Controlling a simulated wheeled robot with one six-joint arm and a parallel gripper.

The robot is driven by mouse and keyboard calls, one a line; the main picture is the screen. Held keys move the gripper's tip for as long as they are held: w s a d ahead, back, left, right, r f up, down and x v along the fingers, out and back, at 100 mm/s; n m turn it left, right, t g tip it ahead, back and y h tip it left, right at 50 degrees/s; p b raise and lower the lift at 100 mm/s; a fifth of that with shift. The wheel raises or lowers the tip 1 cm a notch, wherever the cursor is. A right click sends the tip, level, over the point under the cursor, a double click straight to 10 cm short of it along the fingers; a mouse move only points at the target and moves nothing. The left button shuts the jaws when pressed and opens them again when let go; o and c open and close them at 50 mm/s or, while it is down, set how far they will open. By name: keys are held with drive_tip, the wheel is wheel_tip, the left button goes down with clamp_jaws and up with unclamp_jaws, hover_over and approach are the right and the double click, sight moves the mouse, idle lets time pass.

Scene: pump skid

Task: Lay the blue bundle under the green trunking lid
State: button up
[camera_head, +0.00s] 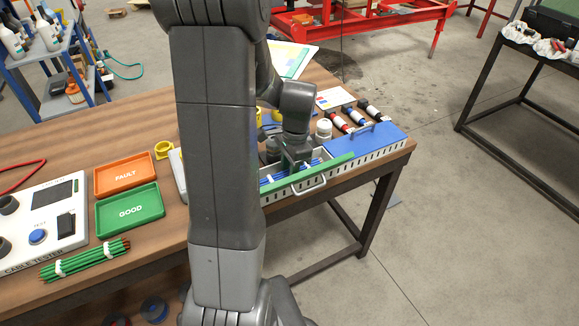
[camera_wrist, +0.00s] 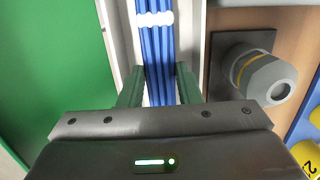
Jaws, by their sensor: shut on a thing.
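The blue bundle (camera_wrist: 157,50), several blue wires with a white tie, lies lengthwise between the pale walls of the trunking (camera_head: 340,173). It shows partly in the head view (camera_head: 268,178). My gripper (camera_wrist: 158,88) has its green fingers on either side of the bundle and is shut on it. In the head view my gripper (camera_head: 293,163) is down at the trunking, partly hidden by my arm. The green trunking lid (camera_head: 335,163) is open along the trunking's front side, and its broad face (camera_wrist: 50,60) fills the left of the wrist view.
A blue lid (camera_head: 365,140) covers the trunking's right part. A grey cable gland (camera_wrist: 262,77) stands close right of the trunking. Orange (camera_head: 122,174) and green (camera_head: 130,212) trays, a green bundle (camera_head: 85,261) and a cable tester (camera_head: 40,222) lie left. My arm hides the middle.

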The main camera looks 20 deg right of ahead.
drive_tip(key=shift+f, duration=0.3)
drive_tip(key=o, duration=1)
drive_tip(key=shift+r, duration=0.1)
drive_tip(key=r, duration=0.4)
drive_tip(key=d+r, duration=0.1)
drive_tip(key=r, duration=0.4)
drive_tip(key=r+p, duration=0.1)
drive_tip(key=r, duration=0.3)
drive_tip(key=shift+d+r, duration=0.3)
